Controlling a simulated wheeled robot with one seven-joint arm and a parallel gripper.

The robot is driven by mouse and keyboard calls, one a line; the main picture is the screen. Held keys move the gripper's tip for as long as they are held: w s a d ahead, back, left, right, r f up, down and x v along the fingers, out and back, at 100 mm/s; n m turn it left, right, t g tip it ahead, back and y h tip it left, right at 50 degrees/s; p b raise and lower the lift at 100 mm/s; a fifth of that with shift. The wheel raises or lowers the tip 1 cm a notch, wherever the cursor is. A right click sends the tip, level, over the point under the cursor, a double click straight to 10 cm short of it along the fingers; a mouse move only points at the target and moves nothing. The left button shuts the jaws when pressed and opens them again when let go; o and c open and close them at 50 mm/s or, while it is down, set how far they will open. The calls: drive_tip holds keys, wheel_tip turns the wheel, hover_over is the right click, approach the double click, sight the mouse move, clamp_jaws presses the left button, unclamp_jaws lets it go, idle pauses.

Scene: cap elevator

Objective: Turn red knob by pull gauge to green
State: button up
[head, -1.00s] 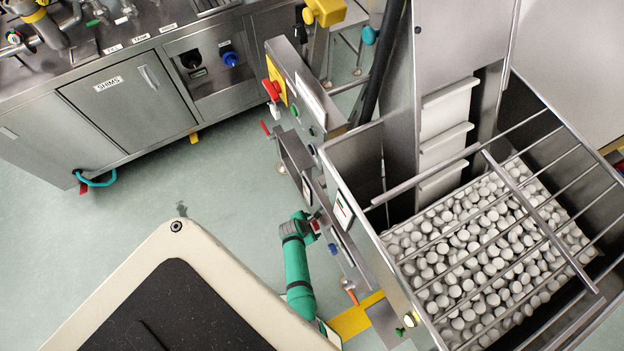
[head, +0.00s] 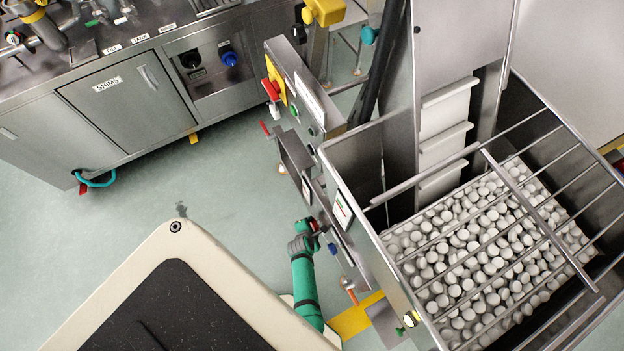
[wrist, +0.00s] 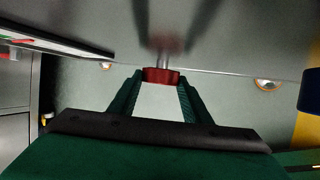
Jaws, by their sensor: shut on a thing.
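The red knob (wrist: 161,76) sits on a short stem on the steel panel in the wrist view. My gripper (wrist: 158,84) is shut on it, with one green finger on each side. In the head view the red knob (head: 315,225) shows only as a small red patch beside my gripper (head: 312,230), which reaches up to the panel's left side. A gauge plate with a green and red band (head: 343,211) is on the elevator just right of the knob. Its reading is too small to tell.
The hopper (head: 352,150) full of white caps stands right. A steel cabinet (head: 130,100) is at upper left, with open floor (head: 100,210) between.

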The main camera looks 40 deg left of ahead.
drive_tip(key=shift+s+d+f+m+t+y, duration=0.15)
drive_tip(key=shift+t+y, duration=0.1)
drive_tip(key=shift+y, duration=0.25)
drive_tip(key=shift+w+d+r+m+t+y, duration=0.15)
drive_tip(key=shift+t+y, duration=0.1)
drive_tip(key=shift+y, duration=0.25)
drive_tip(key=shift+s+a+f+t+y, duration=0.1)
drive_tip(key=shift+t+y, duration=0.2)
drive_tip(key=o, duration=1.1)
drive_tip(key=shift+c, duration=0.2)
drive_tip(key=shift+s, duration=0.1)
drive_tip(key=v, duration=1)
drive_tip(key=shift+d+r, duration=0.25)
drive_tip(key=shift+r, duration=0.05)
drive_tip(key=shift+s, duration=0.1)
